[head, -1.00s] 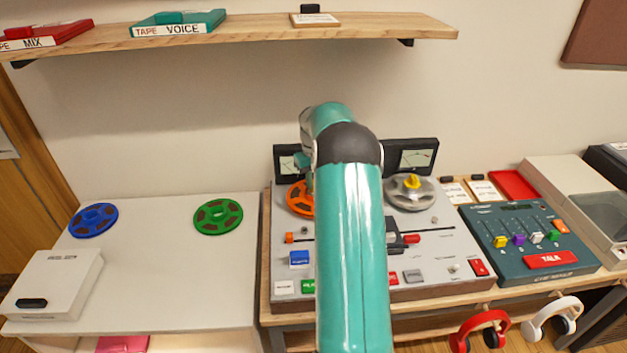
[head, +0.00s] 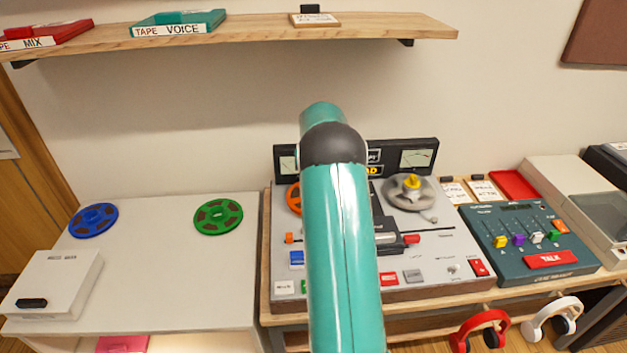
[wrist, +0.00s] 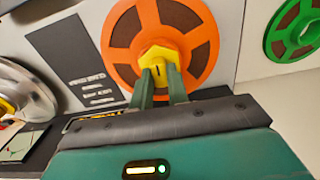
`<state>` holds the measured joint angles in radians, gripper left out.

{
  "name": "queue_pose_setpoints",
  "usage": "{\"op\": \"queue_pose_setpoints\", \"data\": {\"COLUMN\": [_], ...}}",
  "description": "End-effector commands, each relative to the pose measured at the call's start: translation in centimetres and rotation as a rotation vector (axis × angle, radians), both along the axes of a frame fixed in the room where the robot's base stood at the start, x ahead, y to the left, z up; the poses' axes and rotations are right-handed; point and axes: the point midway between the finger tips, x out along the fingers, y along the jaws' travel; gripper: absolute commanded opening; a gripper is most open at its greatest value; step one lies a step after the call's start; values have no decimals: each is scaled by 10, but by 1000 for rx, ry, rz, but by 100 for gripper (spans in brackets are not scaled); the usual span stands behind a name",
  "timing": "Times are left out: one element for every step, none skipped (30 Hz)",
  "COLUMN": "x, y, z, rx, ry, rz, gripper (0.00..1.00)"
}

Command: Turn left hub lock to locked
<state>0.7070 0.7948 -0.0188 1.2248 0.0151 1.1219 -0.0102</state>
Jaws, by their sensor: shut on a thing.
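The left hub lock is a yellow knob (wrist: 160,58) at the centre of the orange reel (wrist: 190,25), seen in the wrist view. My gripper (wrist: 163,76) is shut on this knob, with a green finger on each side of it. A dark mark shows on the knob's face between the fingers. In the head view only the left edge of the orange reel (head: 292,198) shows; my arm hides the knob and my gripper there. The tape machine (head: 440,245) stands on the wooden bench.
The right hub has a grey reel with a yellow knob (head: 412,182). A green reel (head: 218,217) and a blue reel (head: 93,220) lie on the white table at left. A shelf (head: 250,34) with tape boxes hangs above. A mixer (head: 530,243) stands at right.

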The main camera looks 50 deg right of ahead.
Motion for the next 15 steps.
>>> {"op": "queue_pose_setpoints", "data": {"x": [0, 0, 0, 0, 0, 0, 0, 0, 0, 0, 0, 0, 0, 0, 0], "y": [0, 0, 0, 0, 0, 0, 0, 0, 0, 0, 0, 0, 0, 0, 0], "z": [1, 1, 1, 1, 1, 1, 1, 1, 1, 0, 0, 0, 0, 0, 0], "rx": [-1, -1, -1, -1, -1, -1, -1, -1, -1, 0, 0, 0, 0, 0, 0], "ry": [-1, -1, -1, -1, -1, -1, -1, -1, -1, 0, 0, 0, 0, 0, 0], "rz": [0, 0, 0, 0, 0, 1, 1, 1, 1, 1, 1, 1, 1, 1, 1], "gripper": [0, 0, 0, 0, 0, 22, 28, 34, 38, 38, 38, 38, 38, 38, 38]}}
